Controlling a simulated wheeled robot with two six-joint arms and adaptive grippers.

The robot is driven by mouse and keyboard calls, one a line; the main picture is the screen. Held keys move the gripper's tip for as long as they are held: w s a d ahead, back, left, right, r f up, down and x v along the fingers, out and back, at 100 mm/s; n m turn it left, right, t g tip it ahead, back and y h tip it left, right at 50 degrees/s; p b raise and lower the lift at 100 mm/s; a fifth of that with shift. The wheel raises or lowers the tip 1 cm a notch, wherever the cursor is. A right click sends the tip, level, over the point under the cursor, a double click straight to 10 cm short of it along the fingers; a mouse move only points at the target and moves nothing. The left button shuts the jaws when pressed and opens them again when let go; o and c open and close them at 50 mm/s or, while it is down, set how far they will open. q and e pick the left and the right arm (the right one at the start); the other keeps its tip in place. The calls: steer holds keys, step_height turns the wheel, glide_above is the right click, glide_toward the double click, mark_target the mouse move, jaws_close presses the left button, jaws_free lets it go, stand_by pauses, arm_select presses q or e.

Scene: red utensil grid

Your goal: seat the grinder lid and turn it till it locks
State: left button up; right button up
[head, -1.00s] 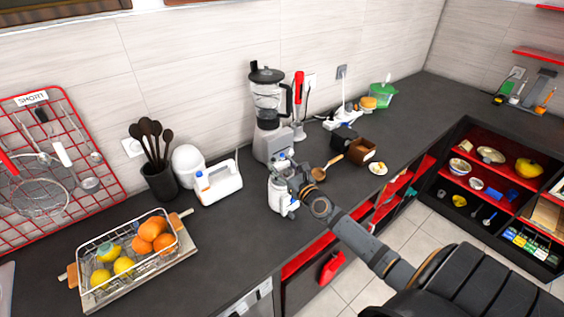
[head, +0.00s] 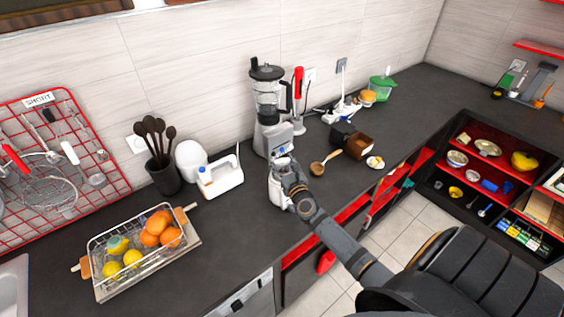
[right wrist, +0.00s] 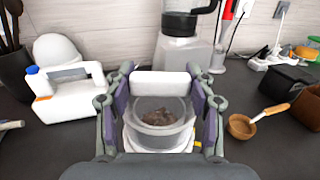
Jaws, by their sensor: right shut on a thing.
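The white grinder (head: 277,193) stands upright on the dark counter near its front edge, partly hidden by my right gripper (head: 287,172) in the head view. In the right wrist view my right gripper (right wrist: 160,84) is shut on the white grinder lid (right wrist: 160,86), held between its two fingers. The grinder's clear cup (right wrist: 160,136) shows just below the lid in that view, with brown contents inside. The cup's opening shows in part; I cannot tell whether the lid touches the rim. My left gripper is not in view.
A blender (head: 268,110) stands behind the grinder. A wire basket of fruit (head: 140,248) sits further left.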

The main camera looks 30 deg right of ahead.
steer(key=shift+m+h+p, duration=0.4)
steer(key=shift+h+p, duration=0.2)
steer(key=shift+a+m+g+h+p, duration=0.1)
steer(key=shift+m+g+h+p, duration=0.25)
steer(key=shift+h, duration=0.15)
steer(key=shift+f+m+g+h, duration=0.15)
steer(key=shift+m+g+h, duration=0.5)
steer(key=shift+h, duration=0.45)
steer(key=o, duration=0.7)
steer(key=shift+h, duration=0.3)
steer(key=o, duration=0.5)
steer(key=shift+o, duration=0.2)
steer(key=v, duration=1.2)
